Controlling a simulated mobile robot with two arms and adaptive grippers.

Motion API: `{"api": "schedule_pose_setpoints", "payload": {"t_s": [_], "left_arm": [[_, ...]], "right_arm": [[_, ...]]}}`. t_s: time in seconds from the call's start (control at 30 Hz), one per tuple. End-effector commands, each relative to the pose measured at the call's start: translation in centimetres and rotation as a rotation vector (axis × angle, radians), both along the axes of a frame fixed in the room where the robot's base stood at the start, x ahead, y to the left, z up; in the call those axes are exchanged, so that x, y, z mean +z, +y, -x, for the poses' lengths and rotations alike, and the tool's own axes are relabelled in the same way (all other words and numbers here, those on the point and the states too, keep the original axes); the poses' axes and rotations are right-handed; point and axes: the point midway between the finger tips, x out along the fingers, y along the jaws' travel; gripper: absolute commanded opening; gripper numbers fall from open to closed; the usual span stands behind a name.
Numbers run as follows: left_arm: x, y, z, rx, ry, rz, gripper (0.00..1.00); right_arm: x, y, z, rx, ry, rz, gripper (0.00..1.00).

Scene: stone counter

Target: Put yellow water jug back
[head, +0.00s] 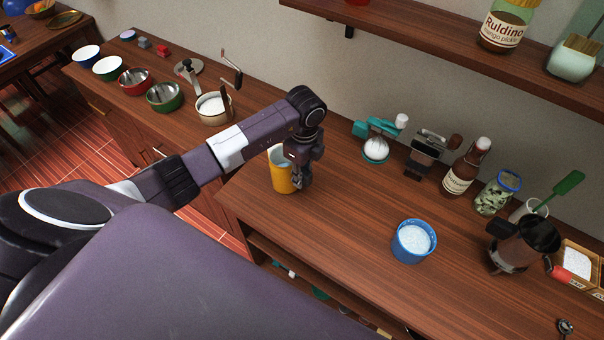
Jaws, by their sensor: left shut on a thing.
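The yellow water jug (283,178) is upright at the left part of the wooden counter, with a pale inside showing at its top. My left gripper (301,180) reaches down at the jug's right side and is shut on it. The fingers hide part of the jug's right side. Whether the jug's base touches the counter is hard to tell. My right gripper is not in the picture.
A blue tub of white stuff (413,242) stands right of the jug on the counter (340,225). Several bowls (136,82) and a pot (213,108) stand on the left counter.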

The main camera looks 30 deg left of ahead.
Motion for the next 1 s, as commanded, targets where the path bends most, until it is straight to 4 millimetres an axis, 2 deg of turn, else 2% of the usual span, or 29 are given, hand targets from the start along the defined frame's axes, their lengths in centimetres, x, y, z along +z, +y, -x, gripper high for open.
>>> {"api": "schedule_pose_setpoints", "payload": {"t_s": [0.17, 0.2, 0.37, 0.73, 0.87, 1.0], "left_arm": [[-0.1, 0.0, -0.1, 0.0, -0.002, 0.0, 0.0], [-0.3, 0.0, 0.0, 0.0, 0.0, 0.0, 0.2], [-0.2, 0.0, 0.0, 0.0, 0.0, 0.001, 0.37], [0.4, 0.0, -0.1, 0.0, -0.002, 0.001, 0.37], [2.2, -0.1, -0.2, -0.002, -0.006, 0.0, 0.37], [5.3, -0.2, -0.2, -0.002, -0.008, 0.001, 0.37]], "right_arm": [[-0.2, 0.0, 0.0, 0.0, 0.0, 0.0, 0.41], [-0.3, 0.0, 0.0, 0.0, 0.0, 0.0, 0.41], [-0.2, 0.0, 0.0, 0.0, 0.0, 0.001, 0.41], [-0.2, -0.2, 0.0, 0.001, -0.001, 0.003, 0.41], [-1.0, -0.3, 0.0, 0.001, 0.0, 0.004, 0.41], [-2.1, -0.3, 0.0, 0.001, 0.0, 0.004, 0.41]]}}
